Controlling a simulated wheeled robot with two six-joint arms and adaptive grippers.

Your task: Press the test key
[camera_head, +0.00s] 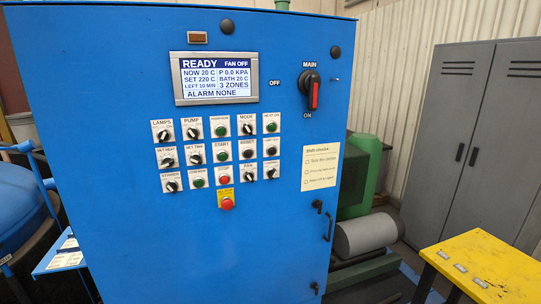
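The blue control cabinet (110,150) fills the middle of the head view. Its front carries a grid of small labelled keys and knobs below the display. A black round key (272,151) sits at the right end of the middle row; its small label looks like it may read a test word, but I cannot tell for sure. Another black key (246,154) is just left of it, also with a blurred label. The green START key (222,156) is in the middle of that row. Neither of my grippers shows in this view.
The display (216,78) reads READY, FAN OFF, ALARM NONE. A red emergency button (227,203) is below the keys. The main switch (311,91) is at upper right, above a paper checklist (321,167). A yellow table (485,262) and grey lockers (470,140) stand to the right.

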